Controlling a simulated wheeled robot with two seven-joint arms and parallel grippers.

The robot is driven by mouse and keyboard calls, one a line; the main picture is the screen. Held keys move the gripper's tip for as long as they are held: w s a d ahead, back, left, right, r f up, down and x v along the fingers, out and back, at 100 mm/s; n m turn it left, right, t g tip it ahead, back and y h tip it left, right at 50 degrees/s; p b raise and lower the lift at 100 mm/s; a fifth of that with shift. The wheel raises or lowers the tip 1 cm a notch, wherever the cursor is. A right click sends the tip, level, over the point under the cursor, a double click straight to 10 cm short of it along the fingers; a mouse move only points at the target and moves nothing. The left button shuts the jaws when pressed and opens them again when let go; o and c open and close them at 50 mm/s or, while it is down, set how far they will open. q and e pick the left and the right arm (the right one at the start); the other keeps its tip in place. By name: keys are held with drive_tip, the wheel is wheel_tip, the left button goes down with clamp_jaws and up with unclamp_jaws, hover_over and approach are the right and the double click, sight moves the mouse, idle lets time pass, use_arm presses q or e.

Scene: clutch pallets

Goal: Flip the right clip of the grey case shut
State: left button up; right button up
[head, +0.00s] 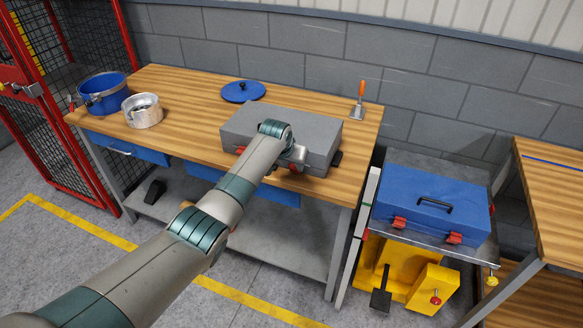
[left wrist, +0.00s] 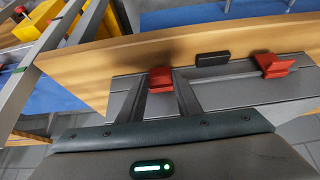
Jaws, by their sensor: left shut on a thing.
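The grey case (head: 245,122) lies closed on the wooden workbench, partly behind my left arm in the head view. My left gripper (head: 294,166) is at the front face of the case. In the left wrist view, its two fingers (left wrist: 162,82) close on the red right clip (left wrist: 160,77). The red left clip (left wrist: 274,65) stands out from the case, apart from the gripper. The black handle (left wrist: 213,58) shows between the clips. I cannot tell how far the right clip is turned. My right gripper is not in view.
The workbench (head: 190,85) also holds a blue pot (head: 103,98), a metal pot (head: 143,112), a blue lid (head: 243,91) and an orange-handled tool (head: 359,100). A blue case (head: 430,205) with red clips stands at the right, above a yellow object (head: 405,270).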

use_arm(q)
drive_tip(key=shift+w+g, duration=0.15)
drive_tip(key=shift+g, duration=0.15)
idle(0.4)
drive_tip(key=o, duration=1)
drive_tip(key=shift+o, duration=0.2)
drive_tip(key=shift+r, duration=0.2)
drive_tip(key=shift+s+r, duration=0.3)
drive_tip(key=shift+r, duration=0.35)
drive_tip(key=b+v, duration=0.3)
drive_tip(key=v, duration=1.2)
drive_tip(key=shift+r, duration=0.25)
drive_tip(key=shift+s, duration=0.15)
